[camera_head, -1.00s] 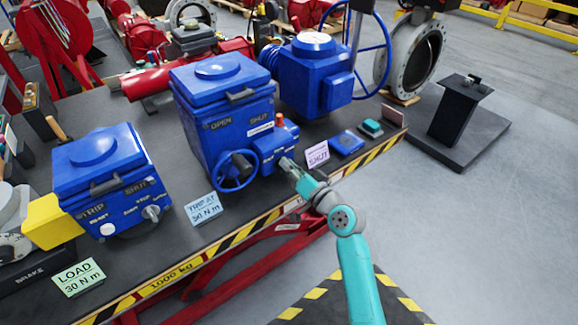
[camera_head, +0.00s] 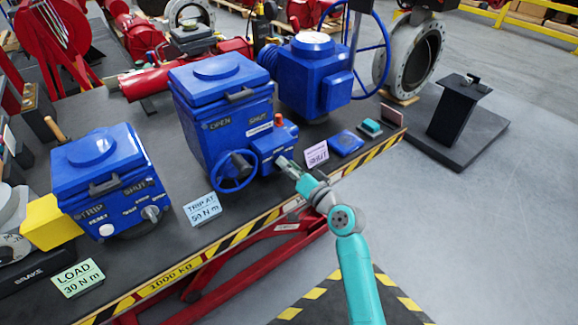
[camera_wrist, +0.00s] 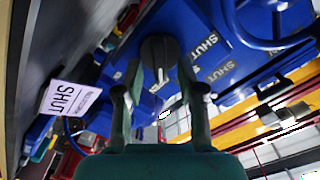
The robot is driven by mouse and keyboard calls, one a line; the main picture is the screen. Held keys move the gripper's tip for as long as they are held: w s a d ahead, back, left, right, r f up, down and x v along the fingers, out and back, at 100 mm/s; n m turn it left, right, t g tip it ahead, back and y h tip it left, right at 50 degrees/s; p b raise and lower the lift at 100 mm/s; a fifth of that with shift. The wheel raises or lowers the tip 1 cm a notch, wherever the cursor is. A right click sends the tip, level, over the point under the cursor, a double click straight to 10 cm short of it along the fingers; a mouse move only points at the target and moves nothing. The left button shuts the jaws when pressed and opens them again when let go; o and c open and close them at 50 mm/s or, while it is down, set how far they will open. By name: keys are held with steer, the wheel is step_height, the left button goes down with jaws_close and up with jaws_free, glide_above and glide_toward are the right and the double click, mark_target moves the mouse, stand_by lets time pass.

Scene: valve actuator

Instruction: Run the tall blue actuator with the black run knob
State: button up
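The tall blue actuator (camera_head: 215,125) stands on the bench, marked OPEN and SHUT, with a blue handwheel (camera_head: 235,171) low on its front. A smaller blue control box (camera_head: 268,148) with an orange-red button on top projects from its right side. My gripper (camera_head: 284,163) is at the front face of this box and hides part of it. In the wrist view, the black run knob (camera_wrist: 159,52), with a pale pointer mark, lies just beyond and between the fingertips of my gripper (camera_wrist: 160,93). The fingers are open, apart on either side, with no clear contact.
A SHUT card (camera_head: 316,154) and a low blue item (camera_head: 347,143) lie right of the gripper. A TRIP AT 50 N m card (camera_head: 203,208) stands left of the handwheel. A shorter blue actuator (camera_head: 105,175) stands at left. Striped bench edge (camera_head: 235,243) runs below my arm.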

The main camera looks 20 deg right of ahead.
steer(key=shift+s, duration=0.1)
steer(key=v, duration=1.2)
steer(key=s+a+f+g+h, duration=0.1)
steer(key=s+f+h, duration=0.2)
steer(key=s+f, duration=0.5)
steer(key=s+a+f+g+h, duration=0.15)
steer(key=s+f, duration=0.25)
steer(key=s, duration=0.8)
steer(key=s+a+r+n, duration=0.1)
steer(key=s+r+n, duration=0.1)
steer(key=s, duration=0.9)
steer(key=s+a+r+n+h, duration=0.1)
steer(key=s+r+n, duration=0.2)
steer(key=s, duration=0.7)
steer(key=shift+s+r+n, duration=0.3)
steer(key=shift+s+r, duration=0.1)
steer(key=shift+r, duration=0.35)
